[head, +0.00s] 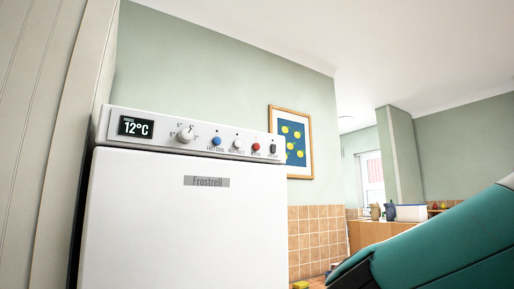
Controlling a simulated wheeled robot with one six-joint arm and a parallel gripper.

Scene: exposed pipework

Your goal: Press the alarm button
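A white Frostrell fridge (185,225) stands at the left, its door shut. Its top panel has a display (136,127) reading 12°C and a white dial (186,133). To the right of the dial are a blue button (217,141), a pale button (237,144), a red button (256,147) and a black switch (273,147). The label under the blue button seems to read "fast cool". The other labels are too small to read surely, so I cannot tell which is the alarm button. My teal arm shows at the lower right; my gripper is not in view.
A cream panelled wall or cupboard (50,140) stands close at the fridge's left. A framed lemon picture (291,142) hangs above brown tiles (316,240). A counter with jugs and a white box (410,212) is farther back. The space before the panel looks clear.

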